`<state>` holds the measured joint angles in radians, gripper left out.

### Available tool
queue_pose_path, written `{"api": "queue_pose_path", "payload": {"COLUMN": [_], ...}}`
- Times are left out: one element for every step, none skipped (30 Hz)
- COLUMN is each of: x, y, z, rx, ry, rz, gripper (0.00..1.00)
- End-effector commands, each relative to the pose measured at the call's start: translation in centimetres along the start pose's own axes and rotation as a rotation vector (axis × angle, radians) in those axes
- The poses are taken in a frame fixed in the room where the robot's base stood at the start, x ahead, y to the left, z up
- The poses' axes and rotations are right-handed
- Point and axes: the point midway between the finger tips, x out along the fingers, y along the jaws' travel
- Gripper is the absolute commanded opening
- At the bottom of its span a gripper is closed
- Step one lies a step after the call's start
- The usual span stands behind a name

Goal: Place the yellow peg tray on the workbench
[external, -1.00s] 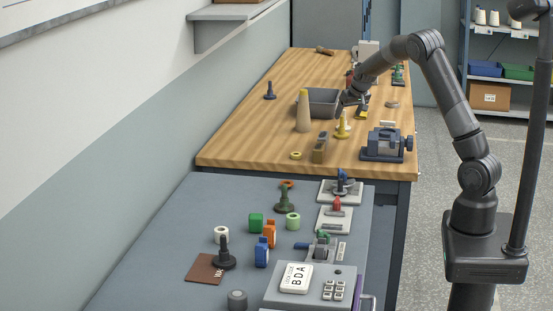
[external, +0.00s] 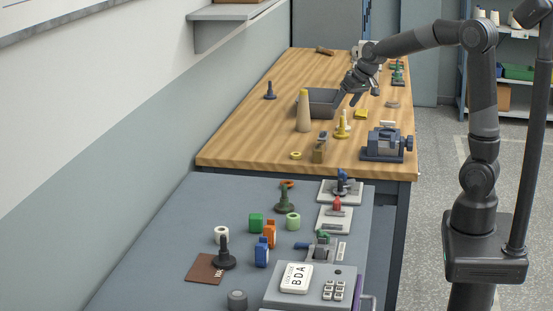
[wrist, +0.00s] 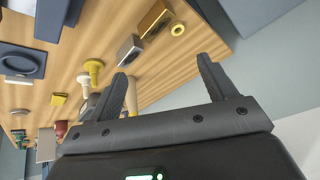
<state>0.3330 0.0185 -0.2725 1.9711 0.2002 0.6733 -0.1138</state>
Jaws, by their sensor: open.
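A small, flat, squarish yellow piece (external: 361,114), which looks like the yellow peg tray, lies on the wooden workbench top (external: 240,140). It also shows in the wrist view (wrist: 59,99), too small to make out any pegs. A yellow peg on a round base (external: 341,130) stands nearer the front, with a white peg (external: 347,117) just behind it. My gripper (external: 349,96) is open and empty above the bench, beside the grey bin and apart from the yellow piece. Its spread fingers (wrist: 162,66) have nothing between them in the wrist view.
A grey bin (external: 322,113) and a tall tan cone (external: 303,117) stand left of the yellow piece. A blue-grey vise (external: 385,146) is at the front right, with a brass block (external: 319,151) and yellow ring (external: 296,155) to its left. The bench's left side is mostly clear.

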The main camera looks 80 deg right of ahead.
Motion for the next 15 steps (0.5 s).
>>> {"api": "queue_pose_path", "payload": {"x": [-1.7, -2.5, -3.6, -4.3, -5.1, -6.1, -6.8, -7.5, -8.4, -9.0, -9.6, -10.4, -11.0, -11.5, -12.1], "y": [-2.1, -3.1, -4.4, -5.3, -6.1, -7.2, -7.9, -8.6, -9.4, -9.9, -10.4, -10.9, -11.3, -11.6, -11.9], "z": [1.6, 2.6, 4.0, 5.0, 6.0, 7.5, 8.7, 9.8, 11.4, 12.6, 13.8, 15.4, 16.6, 17.8, 19.5], "rx": [-0.038, -0.059, -0.086, -0.107, -0.129, -0.158, -0.181, -0.203, -0.234, -0.256, -0.279, -0.311, -0.334, -0.357, -0.389], "ry": [-0.001, -0.005, -0.010, -0.014, -0.016, -0.022, -0.025, -0.027, -0.031, -0.033, -0.035, -0.037, -0.038, -0.039, -0.040], "rz": [-0.028, -0.042, -0.059, -0.071, -0.082, -0.097, -0.107, -0.116, -0.127, -0.135, -0.142, -0.150, -0.155, -0.160, -0.165], "gripper": [0.77, 0.77, 0.77, 0.77, 0.77, 0.77, 0.77, 0.77, 0.77, 0.77, 0.77, 0.77, 0.77, 0.77, 0.77]}}
